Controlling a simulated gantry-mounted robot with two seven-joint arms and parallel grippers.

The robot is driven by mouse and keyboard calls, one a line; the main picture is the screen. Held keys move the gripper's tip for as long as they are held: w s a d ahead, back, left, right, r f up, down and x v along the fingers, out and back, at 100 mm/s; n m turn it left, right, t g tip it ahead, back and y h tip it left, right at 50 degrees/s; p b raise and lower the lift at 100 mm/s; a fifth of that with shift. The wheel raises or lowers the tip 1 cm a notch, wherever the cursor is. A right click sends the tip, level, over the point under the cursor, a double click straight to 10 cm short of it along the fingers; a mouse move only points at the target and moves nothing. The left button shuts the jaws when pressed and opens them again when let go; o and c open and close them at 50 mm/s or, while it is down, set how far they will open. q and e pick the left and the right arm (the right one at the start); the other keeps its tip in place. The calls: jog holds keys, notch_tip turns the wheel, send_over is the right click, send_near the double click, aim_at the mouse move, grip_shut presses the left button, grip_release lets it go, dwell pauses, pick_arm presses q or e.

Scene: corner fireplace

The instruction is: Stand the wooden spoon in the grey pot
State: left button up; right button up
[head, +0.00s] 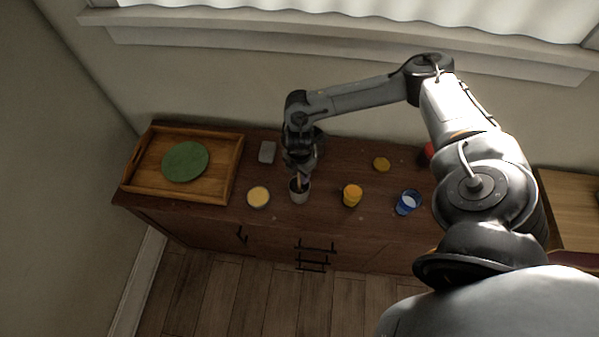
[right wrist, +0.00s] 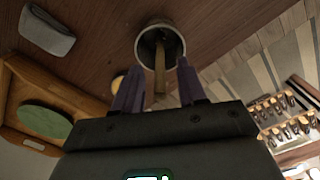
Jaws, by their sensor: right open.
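The grey pot (head: 300,196) stands on the dark wooden cabinet top near its front edge. In the right wrist view the pot (right wrist: 146,37) shows its open mouth, with the wooden spoon (right wrist: 160,66) standing inside it and its handle reaching out toward my gripper. In the head view only a little of the spoon (head: 299,181) shows above the rim. My right gripper (head: 300,168) is directly above the pot. In the right wrist view its fingers (right wrist: 159,78) are apart, one on each side of the spoon handle, with gaps visible. My left gripper is out of view.
A wooden tray (head: 224,185) with a green disc (head: 185,161) is at the left. A grey block (head: 267,151), yellow-topped dish (head: 258,196), yellow cup (head: 352,194), yellow disc (head: 381,164) and blue cup (head: 407,202) surround the pot. A red object (head: 430,151) is partly hidden behind my arm.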

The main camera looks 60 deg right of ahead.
jog(key=shift+r, duration=0.1)
notch_tip(320, 180, up, 10)
jog(key=shift+f+p, duration=0.25)
jog(key=shift+p, duration=0.2)
jog(key=shift+r, duration=0.6)
